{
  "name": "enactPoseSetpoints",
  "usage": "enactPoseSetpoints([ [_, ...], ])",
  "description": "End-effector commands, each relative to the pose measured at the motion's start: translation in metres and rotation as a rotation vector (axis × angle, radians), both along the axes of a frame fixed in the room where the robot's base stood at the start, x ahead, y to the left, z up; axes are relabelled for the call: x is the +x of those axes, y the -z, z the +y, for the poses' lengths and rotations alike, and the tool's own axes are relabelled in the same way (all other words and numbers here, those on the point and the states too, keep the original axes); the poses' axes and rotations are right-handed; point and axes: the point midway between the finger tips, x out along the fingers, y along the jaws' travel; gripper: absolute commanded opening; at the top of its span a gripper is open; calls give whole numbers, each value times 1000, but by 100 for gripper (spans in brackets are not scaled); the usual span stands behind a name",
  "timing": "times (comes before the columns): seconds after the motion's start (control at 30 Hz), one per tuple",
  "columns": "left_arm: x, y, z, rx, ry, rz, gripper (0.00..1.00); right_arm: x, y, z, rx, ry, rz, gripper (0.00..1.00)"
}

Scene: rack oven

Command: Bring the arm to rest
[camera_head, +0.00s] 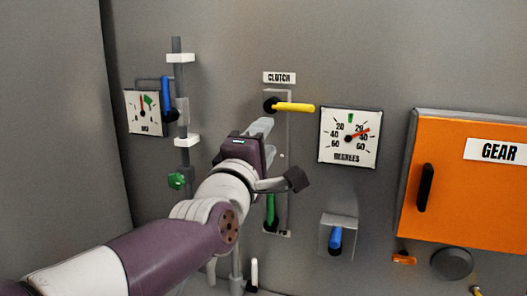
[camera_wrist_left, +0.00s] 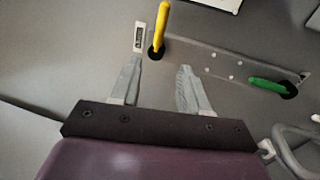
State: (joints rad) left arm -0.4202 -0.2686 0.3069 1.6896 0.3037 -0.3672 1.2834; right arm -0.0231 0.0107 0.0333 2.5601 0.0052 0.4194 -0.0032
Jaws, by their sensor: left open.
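My left arm (camera_head: 130,255) reaches in from the lower left of the head view toward the grey wall panel. My left gripper (camera_head: 262,128) is in front of the slotted clutch plate, between its yellow lever (camera_head: 296,107) and its green lever (camera_head: 270,210). The left wrist view shows both fingers of the gripper (camera_wrist_left: 160,66) spread apart with nothing between them. There the yellow lever (camera_wrist_left: 161,25) lies just beyond the fingertips and the green lever (camera_wrist_left: 268,84) lies to the right. Whether a finger touches the plate cannot be told. My right gripper is not in view.
A degrees gauge (camera_head: 348,150) is right of the yellow lever. A blue lever (camera_head: 335,238) sits below it. An orange gear door (camera_head: 460,200) with a black handle is at the right. A grey vertical pipe (camera_head: 183,155), a blue handle (camera_head: 167,98) and another gauge (camera_head: 146,112) are at the left.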

Motion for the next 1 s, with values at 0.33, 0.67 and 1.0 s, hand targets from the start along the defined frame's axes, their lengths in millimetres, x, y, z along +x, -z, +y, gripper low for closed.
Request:
enactPoseSetpoints([
  [0.33,-1,1,0,54,-7,-8,45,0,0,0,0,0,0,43],
  [0.67,-47,265,34,1275,306,398,45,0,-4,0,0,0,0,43],
  [1.0,-199,426,150,1607,857,910,45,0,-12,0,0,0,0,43],
])
